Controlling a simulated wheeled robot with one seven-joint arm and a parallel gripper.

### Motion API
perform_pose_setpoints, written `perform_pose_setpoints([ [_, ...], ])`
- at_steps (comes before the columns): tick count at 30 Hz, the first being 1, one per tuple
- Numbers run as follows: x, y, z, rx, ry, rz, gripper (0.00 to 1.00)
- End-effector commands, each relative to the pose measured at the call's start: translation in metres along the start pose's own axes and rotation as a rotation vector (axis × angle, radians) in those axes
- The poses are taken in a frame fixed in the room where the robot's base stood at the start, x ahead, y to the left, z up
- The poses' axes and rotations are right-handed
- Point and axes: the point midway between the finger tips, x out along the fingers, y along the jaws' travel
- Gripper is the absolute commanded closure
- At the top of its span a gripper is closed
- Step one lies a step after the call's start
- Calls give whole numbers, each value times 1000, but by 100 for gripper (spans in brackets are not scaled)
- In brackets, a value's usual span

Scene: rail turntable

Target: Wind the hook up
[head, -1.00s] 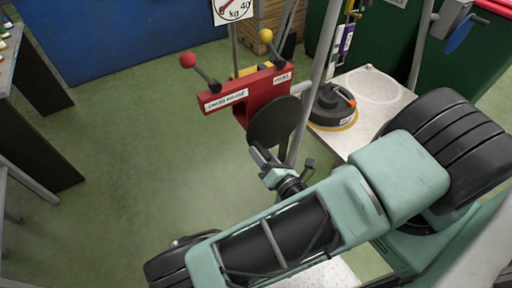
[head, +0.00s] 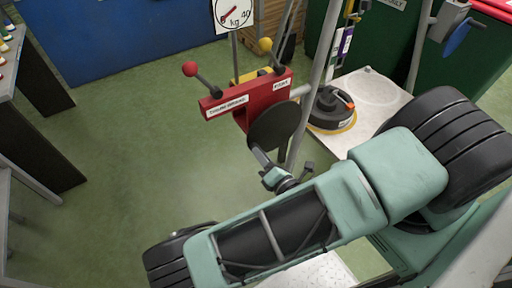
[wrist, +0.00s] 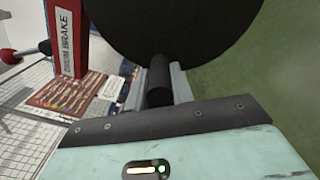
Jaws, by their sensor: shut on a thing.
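A red winch housing (head: 248,92) labelled "DRUM BRAKE" stands ahead of me, with a black round disc (head: 274,125) on its near side. In the wrist view, a short black cylindrical handle (wrist: 159,80) sticks out from the disc (wrist: 170,25). My gripper (head: 260,157) is at the disc's lower edge, and its grey fingers are shut around that handle. A hook cannot be made out clearly. Yellow and purple-white hanging gear (head: 345,40) shows at the top, above a dark round object with an orange part (head: 335,105).
Levers with a red knob (head: 190,68) and a yellow knob (head: 265,45) rise from the housing. A grey pole (head: 315,85) stands close beside the disc. A dial marked kg (head: 233,14) hangs behind. A white plate (head: 375,88) lies at right. Green floor (head: 130,150) is clear at left.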

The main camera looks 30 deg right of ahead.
Motion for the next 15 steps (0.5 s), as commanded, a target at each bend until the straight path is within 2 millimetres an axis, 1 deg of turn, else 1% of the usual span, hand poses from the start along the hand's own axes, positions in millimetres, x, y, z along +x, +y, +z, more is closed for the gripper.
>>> perform_pose_setpoints([
  [1, 0, 8, 6, 21, -6, 5, 100],
  [4, 0, 11, 7, 68, -6, 5, 100],
  [9, 0, 12, 8, 104, -6, 6, 100],
  [15, 1, 12, 7, 104, -6, 7, 100],
])
